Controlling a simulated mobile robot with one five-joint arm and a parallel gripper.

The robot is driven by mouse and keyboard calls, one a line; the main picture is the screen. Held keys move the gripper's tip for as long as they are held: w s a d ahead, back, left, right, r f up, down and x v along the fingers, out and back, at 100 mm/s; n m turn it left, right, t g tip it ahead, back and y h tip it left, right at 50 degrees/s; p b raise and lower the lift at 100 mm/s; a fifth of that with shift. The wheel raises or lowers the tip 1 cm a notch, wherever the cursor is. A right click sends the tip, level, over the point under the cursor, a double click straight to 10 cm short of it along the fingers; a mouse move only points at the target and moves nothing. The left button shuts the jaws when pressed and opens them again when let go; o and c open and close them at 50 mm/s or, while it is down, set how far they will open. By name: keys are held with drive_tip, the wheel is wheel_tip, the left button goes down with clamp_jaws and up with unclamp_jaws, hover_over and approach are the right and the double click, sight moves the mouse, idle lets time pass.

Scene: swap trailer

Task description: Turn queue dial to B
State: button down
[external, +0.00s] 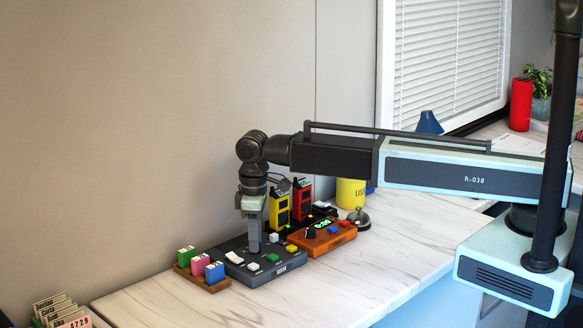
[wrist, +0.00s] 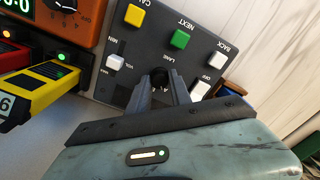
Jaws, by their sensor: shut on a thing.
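The dark queue panel (external: 290,275) lies on the counter, and it fills the upper middle of the wrist view (wrist: 150,40). My gripper (external: 254,250) points straight down onto the panel. In the wrist view my gripper (wrist: 166,88) is shut on a small black dial (wrist: 158,74) under the word LANE. The jaws cover most of the dial and its lettering. A letter that looks like A shows between the fingers. I cannot tell where the dial's pointer stands.
Yellow (external: 279,206) and red (external: 302,198) handsets, an orange unit (external: 322,240) and a bell (external: 359,217) stand nearby. Coloured blocks (external: 200,265) sit left.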

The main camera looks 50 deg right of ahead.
drive_tip(key=m, duration=0.4)
drive_tip(key=shift+m, duration=1.7)
drive_tip(key=c, duration=1.2)
unclamp_jaws()
drive_tip(key=shift+o, duration=0.2)
wheel_tip(320, 180, up, 8)
drive_tip(key=p, duration=0.8)
